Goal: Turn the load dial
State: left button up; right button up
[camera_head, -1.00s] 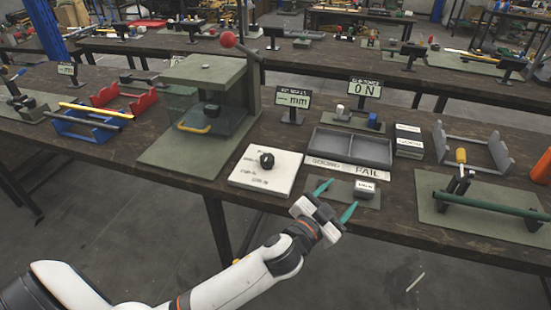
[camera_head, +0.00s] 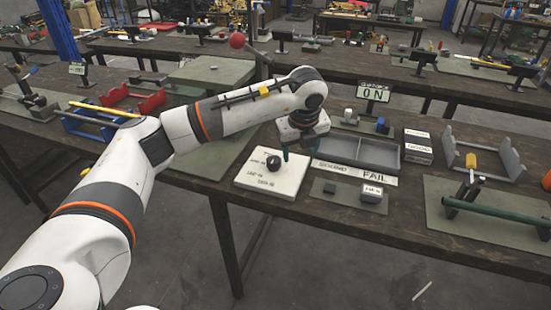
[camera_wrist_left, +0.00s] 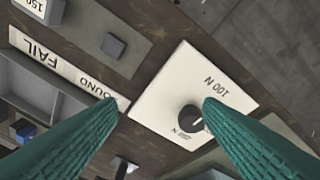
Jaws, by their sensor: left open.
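The load dial is a black round knob (camera_head: 273,162) on a white square plate (camera_head: 262,186) at the table's front edge. It also shows in the left wrist view as a dark knob (camera_wrist_left: 190,125) with a light mark, on the white plate (camera_wrist_left: 170,80) with "100 N" printed on it. My left gripper (camera_head: 297,154) is above and just right of the knob in the head view, pointing down.
A grey two-part tray (camera_head: 357,152) with a FAIL label strip (camera_head: 376,178) stands right of the plate. A small dark block (camera_head: 330,187) and a white labelled block (camera_head: 372,193) lie in front of it. An ON sign (camera_head: 374,93) stands behind. My arm hides much of the press.

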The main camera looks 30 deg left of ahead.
pick_arm(q)
jog(key=n+y, duration=0.2)
send_near(274, 159)
notch_tip(274, 159, up, 3)
jog(key=d, duration=0.2)
jog(key=shift+y, duration=0.3)
jog(key=x, duration=0.4)
jog(key=p+x, duration=0.1)
jog(key=x, duration=0.3)
jog(key=s+p+x, duration=0.1)
jog(key=x, duration=0.3)
jog(key=shift+w+a+f, duration=0.1)
jog(key=shift+a+f, duration=0.05)
jog(key=shift+a, duration=0.05)
jog(key=shift+c, duration=0.3)
jog(key=c, duration=0.9)
